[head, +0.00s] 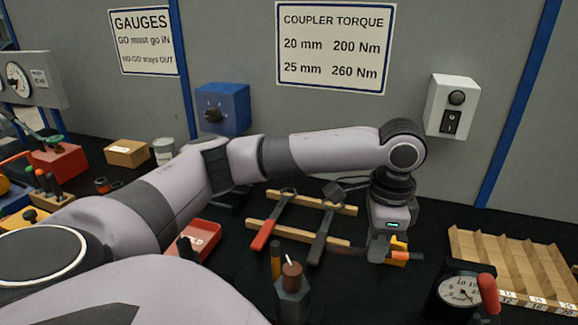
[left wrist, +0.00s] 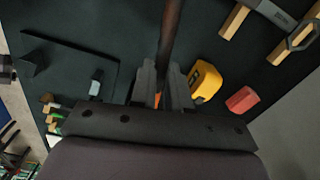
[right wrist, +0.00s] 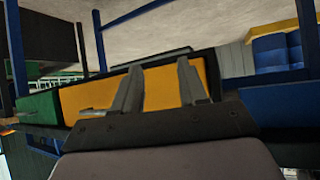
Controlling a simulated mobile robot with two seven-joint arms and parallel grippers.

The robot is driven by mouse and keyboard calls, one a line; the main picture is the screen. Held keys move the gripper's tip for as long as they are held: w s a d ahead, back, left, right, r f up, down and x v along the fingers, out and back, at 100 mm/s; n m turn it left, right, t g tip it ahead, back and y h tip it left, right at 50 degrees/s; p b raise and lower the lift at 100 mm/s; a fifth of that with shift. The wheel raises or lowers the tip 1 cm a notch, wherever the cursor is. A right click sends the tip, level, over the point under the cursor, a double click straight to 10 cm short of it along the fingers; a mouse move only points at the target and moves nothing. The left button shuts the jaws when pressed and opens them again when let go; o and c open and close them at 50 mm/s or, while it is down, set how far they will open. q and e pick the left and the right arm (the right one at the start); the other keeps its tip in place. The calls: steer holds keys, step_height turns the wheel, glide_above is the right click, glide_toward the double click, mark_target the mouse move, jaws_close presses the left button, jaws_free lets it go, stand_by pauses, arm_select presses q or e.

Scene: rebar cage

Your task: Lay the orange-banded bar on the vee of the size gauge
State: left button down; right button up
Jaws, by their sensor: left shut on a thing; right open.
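My left gripper (head: 382,252) is shut on the orange-banded bar, low over the dark bench. In the left wrist view, the brown bar (left wrist: 171,35) runs up and away from between the fingers (left wrist: 161,80), with a bit of orange at the grip. In the head view, an orange band (head: 399,257) shows just right of the fingers. A dial with a numbered face (head: 460,290), seemingly the size gauge, stands at lower right, apart from the gripper; its vee cannot be made out. My right gripper (right wrist: 159,72) is open and empty in the right wrist view.
A stepped wooden rack (head: 525,262) with number labels lies at right. Wrenches rest on wooden strips (head: 335,203) left of my gripper. A yellow object (left wrist: 205,80) and a red one (left wrist: 242,100) lie near the bar. A yellow panel (right wrist: 155,85) stands before my right gripper.

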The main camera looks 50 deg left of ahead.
mark_target(354, 269)
arm_select(q)
steer(key=w+a+r+m, duration=0.25)
steer(key=r+m, duration=0.25)
steer(key=m, duration=0.5)
steer(key=w+a+r+m, duration=0.1)
steer(key=a+r+m, duration=0.25)
steer(key=m, duration=0.65)
steer(key=f, duration=1.9)
steer(key=shift+s+d, duration=0.1)
steer(key=shift+d, duration=0.15)
steer(key=shift+f, duration=0.15)
steer(key=c, duration=1.1)
jaws_free()
